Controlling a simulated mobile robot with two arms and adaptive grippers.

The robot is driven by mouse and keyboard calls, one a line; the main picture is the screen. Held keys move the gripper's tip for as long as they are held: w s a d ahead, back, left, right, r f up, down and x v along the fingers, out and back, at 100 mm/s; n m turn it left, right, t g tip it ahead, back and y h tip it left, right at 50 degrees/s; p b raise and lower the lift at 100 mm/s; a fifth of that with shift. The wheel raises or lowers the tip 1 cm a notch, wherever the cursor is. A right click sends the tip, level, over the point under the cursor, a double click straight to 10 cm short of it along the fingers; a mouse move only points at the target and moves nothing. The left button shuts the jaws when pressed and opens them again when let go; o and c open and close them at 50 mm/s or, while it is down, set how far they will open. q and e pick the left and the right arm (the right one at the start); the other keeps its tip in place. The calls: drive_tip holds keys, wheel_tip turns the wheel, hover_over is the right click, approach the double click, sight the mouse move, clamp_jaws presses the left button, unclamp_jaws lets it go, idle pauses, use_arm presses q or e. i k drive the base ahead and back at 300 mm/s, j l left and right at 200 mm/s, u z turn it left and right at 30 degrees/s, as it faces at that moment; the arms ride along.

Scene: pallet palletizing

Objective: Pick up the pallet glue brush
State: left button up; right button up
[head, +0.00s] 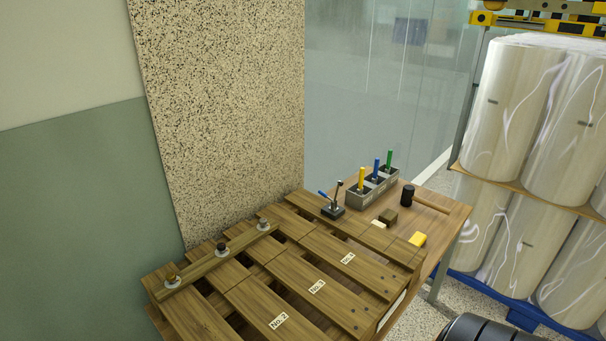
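The glue brush cannot be told for sure at this size. A small dark holder (333,213) stands near the far end of the wooden pallet (282,268), with a blue handle (323,194) leaning left and a dark stick upright. Behind it, a grey three-part box (366,194) holds upright yellow (361,178), blue (376,167) and green (389,158) handles. Their lower ends are hidden. The pallet has labelled boards and a raised bar (218,258) with three round fittings. Neither of my grippers is in view.
On the wooden table (450,207) lie a black-headed mallet (407,195), a brown block (388,216), a small pale block (379,224) and a yellow block (417,239). Large wrapped rolls (515,100) stand at right. A speckled panel (220,110) rises behind the pallet.

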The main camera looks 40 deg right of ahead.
sight(360, 189)
drive_tip(key=l+u, duration=0.2)
drive_tip(key=l, duration=0.2)
drive_tip(key=k+l+u, duration=0.2)
drive_tip(key=l, duration=0.2)
drive_tip(key=l+u, duration=0.25)
drive_tip(key=l, duration=0.15)
drive_tip(key=k+l+u, duration=0.2)
drive_tip(key=l, duration=0.15)
drive_tip(key=k+l+u, duration=0.2)
drive_tip(key=l, duration=0.15)
drive_tip(key=k+l+u, duration=0.2)
drive_tip(key=i+l, duration=0.1)
